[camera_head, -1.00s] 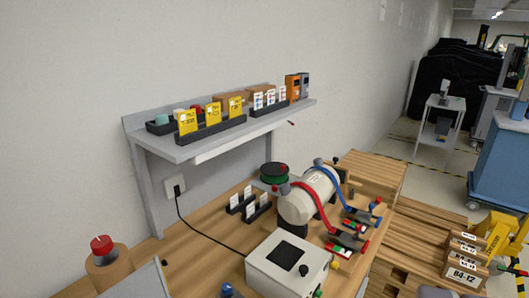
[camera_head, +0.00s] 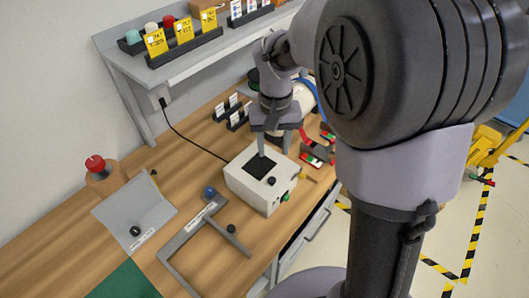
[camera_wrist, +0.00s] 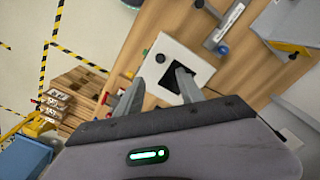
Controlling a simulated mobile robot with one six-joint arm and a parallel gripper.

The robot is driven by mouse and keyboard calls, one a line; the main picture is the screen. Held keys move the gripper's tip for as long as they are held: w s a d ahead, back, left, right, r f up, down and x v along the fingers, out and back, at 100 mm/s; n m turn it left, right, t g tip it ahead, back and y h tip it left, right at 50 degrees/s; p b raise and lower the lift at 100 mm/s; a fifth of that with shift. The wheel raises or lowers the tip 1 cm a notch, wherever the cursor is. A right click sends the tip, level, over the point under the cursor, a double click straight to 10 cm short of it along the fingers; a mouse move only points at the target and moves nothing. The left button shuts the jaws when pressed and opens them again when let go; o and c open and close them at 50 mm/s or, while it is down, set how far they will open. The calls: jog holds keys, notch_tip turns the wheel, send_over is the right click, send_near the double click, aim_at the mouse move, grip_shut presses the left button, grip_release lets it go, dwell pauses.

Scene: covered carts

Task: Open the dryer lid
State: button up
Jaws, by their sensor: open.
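A white box (camera_head: 260,193) stands on the wooden bench, with a dark square (camera_head: 261,167) and a black knob on top, and a green knob on its front. To the left lies a grey sloped panel (camera_head: 130,203) with a black knob and a label. Neither label nor box names the dryer legibly, so I cannot tell which part is its lid. My gripper (camera_head: 273,149) points down over the white box. In the wrist view my gripper (camera_wrist: 159,73) is open and empty, its fingers overlapping the box (camera_wrist: 172,48); contact is unclear.
A grey angled bracket (camera_head: 190,236) lies between panel and box. A red button (camera_head: 95,163) stands behind the panel. A shelf (camera_head: 180,55) with bins overhangs the back. My arm hides the right of the bench. A black cable runs to the box.

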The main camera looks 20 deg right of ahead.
aim_at(272, 179)
notch_tip(272, 179, down, 13)
jog(key=b, duration=0.3)
jog(key=shift+f, duration=0.15)
grip_shut()
dwell(1.1)
